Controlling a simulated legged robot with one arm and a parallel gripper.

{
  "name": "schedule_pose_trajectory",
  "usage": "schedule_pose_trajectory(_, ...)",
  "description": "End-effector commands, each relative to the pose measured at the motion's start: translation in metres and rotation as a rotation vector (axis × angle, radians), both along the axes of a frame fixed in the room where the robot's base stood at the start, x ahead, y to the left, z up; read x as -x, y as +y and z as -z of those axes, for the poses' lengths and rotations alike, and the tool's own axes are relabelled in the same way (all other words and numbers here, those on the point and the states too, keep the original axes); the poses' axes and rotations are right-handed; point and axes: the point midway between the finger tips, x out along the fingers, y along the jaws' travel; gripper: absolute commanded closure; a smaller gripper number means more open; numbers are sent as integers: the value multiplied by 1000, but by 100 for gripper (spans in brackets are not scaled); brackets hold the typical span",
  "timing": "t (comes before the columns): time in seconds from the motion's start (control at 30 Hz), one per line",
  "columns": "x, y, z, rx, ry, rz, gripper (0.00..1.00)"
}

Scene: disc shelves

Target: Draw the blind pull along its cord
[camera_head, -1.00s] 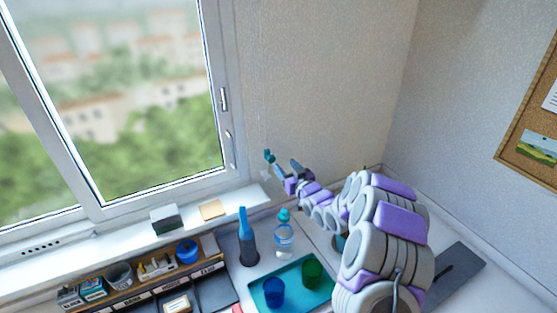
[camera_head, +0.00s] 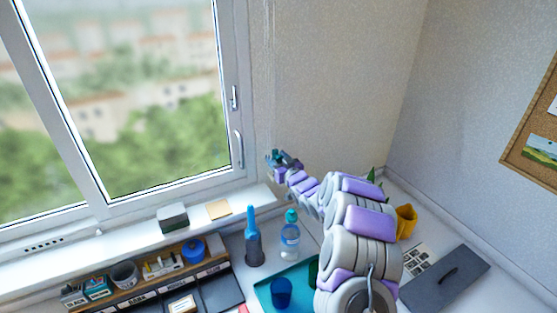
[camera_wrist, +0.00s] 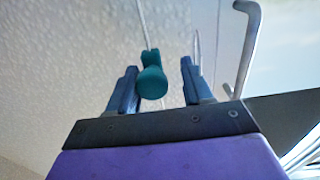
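The blind pull (camera_wrist: 151,78) is a teal knob on a thin pale cord (camera_wrist: 144,25), seen in the wrist view. It lies between the two fingers of my gripper (camera_wrist: 158,82), nearer the left finger. A gap shows between the pull and the right finger, so the gripper is open around it. In the head view my gripper (camera_head: 283,160) is up against the wall beside the window frame, and the pull there is mostly hidden by the fingers. The cord (camera_head: 270,60) runs down the wall faintly above it.
A window handle (camera_head: 239,148) is left of my gripper; a handle bar (camera_wrist: 245,45) also shows in the wrist view. Below stand a blue bottle (camera_head: 252,240), a clear bottle (camera_head: 290,240) and a teal tray (camera_head: 264,296). A yellow pot (camera_head: 405,221) is right of my arm.

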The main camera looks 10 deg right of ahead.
Motion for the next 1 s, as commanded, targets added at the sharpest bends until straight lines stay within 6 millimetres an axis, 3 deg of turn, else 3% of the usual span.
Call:
schedule_pose_trajectory(0.07, 0, -3, 0, -2, 1, 0, 58)
schedule_pose_trajectory(0.5, 1, -5, 1, -3, 2, 3, 100)
schedule_pose_trajectory(0.83, 1, -5, -1, -3, 1, 1, 100)
schedule_pose_trajectory(1.0, 1, -5, -18, -4, -2, 2, 100)
